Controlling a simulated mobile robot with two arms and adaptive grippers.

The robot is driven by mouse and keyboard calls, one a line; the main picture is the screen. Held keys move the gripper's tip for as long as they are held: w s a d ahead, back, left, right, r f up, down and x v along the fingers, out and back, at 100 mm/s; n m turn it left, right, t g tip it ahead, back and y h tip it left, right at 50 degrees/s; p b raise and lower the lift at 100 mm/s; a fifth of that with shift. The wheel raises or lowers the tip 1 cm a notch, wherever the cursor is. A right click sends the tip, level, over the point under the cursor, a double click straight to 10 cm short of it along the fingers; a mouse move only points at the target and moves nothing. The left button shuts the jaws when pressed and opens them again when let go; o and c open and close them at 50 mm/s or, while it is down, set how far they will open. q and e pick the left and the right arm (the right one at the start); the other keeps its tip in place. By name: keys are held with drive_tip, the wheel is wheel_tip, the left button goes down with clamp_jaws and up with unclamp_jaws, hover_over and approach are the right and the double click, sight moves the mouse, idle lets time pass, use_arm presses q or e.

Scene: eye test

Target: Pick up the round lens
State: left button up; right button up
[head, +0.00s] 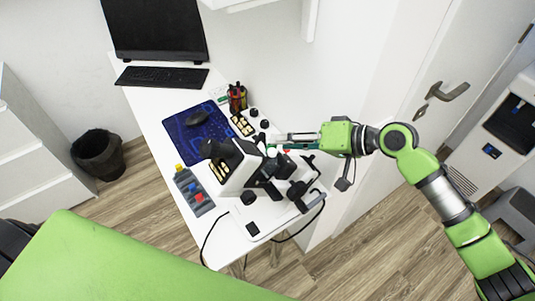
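My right arm comes in from the right, and its gripper (274,142) reaches left over the desk, beside the eye-test instrument (238,165). The fingertips are small and overlap the clutter behind them, so I cannot tell whether they are open, shut or holding something. I cannot make out the round lens for certain. Small dark round pieces (254,112) lie on the desk just beyond the fingertips, but their kind is unclear. My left gripper is not in view.
The white desk (148,103) also holds a monitor (156,28), a keyboard (162,77), a blue mat (186,142) with a mouse (196,118), and a grey tray (187,186) with coloured pieces. Black cables hang at the front. A door (455,60) stands right.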

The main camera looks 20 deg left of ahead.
drive_tip(key=p+x, duration=0.1)
drive_tip(key=x, duration=0.1)
drive_tip(key=p+x, duration=0.1)
drive_tip(key=x, duration=0.1)
drive_tip(key=shift+s+a+f, duration=0.15)
drive_tip(key=shift+a+f, duration=0.25)
drive_tip(key=shift+a, duration=0.05)
clamp_jaws()
